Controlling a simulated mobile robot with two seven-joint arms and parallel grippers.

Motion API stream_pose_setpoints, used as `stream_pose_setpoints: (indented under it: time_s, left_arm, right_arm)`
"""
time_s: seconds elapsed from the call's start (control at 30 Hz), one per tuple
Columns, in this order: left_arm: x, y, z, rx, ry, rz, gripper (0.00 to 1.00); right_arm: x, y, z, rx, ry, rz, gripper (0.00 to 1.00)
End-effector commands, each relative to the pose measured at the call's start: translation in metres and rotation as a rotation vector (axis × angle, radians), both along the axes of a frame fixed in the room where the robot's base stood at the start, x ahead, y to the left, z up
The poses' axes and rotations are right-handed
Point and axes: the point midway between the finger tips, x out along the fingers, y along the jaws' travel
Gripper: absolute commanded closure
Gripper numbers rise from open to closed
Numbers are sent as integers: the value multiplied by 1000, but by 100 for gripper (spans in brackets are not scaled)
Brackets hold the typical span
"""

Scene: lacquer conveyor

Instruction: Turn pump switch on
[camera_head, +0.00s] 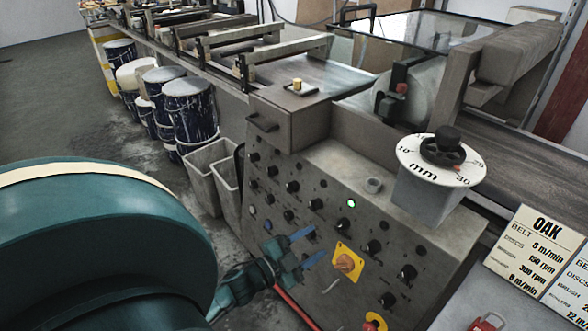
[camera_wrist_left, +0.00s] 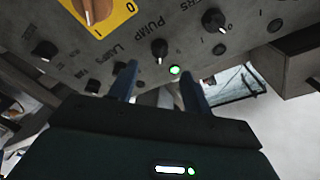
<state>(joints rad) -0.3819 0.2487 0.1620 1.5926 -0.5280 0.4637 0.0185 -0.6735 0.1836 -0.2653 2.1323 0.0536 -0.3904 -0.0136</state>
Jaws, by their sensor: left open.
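The grey control panel (camera_head: 300,205) carries several black rotary knobs. In the left wrist view, a black knob (camera_wrist_left: 160,48) sits beside the label PUMP, with a lit green lamp (camera_wrist_left: 175,70) close to it. A lit green lamp also shows in the head view (camera_head: 351,203). My left gripper (camera_head: 308,246) is open and empty in front of the panel, its blue fingers pointing at it. In the left wrist view, the pump knob lies just beyond the gap between the fingertips (camera_wrist_left: 158,77), with no clear contact. My right gripper is not in view.
A larger switch on a yellow plate (camera_head: 347,260) is close to the left gripper, and shows in the wrist view too (camera_wrist_left: 97,10). A dial marked mm (camera_head: 438,160) stands on the console. Paint drums (camera_head: 190,108) and grey bins (camera_head: 203,172) stand left of the panel.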

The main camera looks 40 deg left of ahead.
Motion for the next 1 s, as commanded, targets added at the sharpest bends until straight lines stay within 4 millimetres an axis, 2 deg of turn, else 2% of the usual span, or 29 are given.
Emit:
stream_pose_setpoints:
  time_s: [0.1, 0.3, 0.47, 1.0]
  left_arm:
    - [-25, 4, -1, -2, 2, 1, 51]
    - [-49, 9, -1, -1, 0, 1, 51]
    - [-55, 10, 0, 0, -1, 1, 51]
    - [-54, 9, 0, -4, 1, 2, 51]
  right_arm:
    - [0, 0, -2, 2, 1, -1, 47]
    - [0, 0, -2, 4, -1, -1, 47]
    - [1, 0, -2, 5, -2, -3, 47]
    - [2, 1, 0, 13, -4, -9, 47]
